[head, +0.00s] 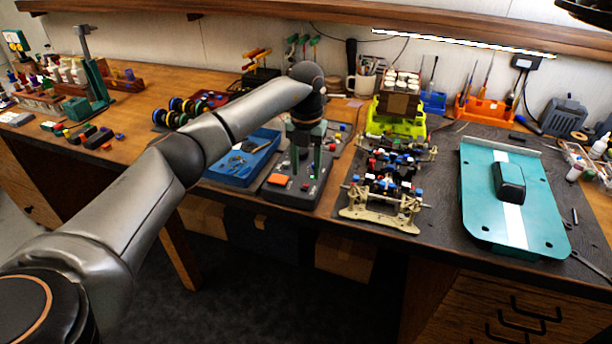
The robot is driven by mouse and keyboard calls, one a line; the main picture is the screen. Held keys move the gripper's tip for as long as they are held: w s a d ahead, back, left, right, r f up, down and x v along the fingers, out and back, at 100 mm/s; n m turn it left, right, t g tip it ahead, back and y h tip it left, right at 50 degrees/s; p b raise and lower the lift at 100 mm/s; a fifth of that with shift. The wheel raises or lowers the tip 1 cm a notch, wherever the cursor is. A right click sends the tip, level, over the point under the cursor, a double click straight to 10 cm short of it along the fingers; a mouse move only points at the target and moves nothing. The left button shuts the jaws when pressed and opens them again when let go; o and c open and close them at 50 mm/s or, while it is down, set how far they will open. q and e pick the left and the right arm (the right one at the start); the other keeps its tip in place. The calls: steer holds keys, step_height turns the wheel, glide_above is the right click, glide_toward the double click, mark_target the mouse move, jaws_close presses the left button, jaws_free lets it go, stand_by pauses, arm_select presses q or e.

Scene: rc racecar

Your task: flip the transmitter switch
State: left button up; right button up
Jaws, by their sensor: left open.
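A dark grey box with small buttons, a red dot and an orange block at its front left looks like the transmitter (294,192). It lies near the bench's front edge, left of the car chassis. My left gripper (306,165) points down over the box, with its two greenish fingers apart and nothing visible between them. I cannot tell whether the fingertips touch the box. The switch cannot be made out; the fingers cover part of the box's top. My right gripper is not in view.
A blue tray (240,172) with tools sits left of the box. The car chassis (385,190) stands close on its right, on a dark mat. A teal car body (480,190) lies farther right.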

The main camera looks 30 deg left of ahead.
mark_target(306, 185)
arm_select(q)
step_height(306, 185, up, 10)
steer(key=shift+f+b, duration=0.25)
steer(key=shift+b, duration=0.05)
stand_by(0.3)
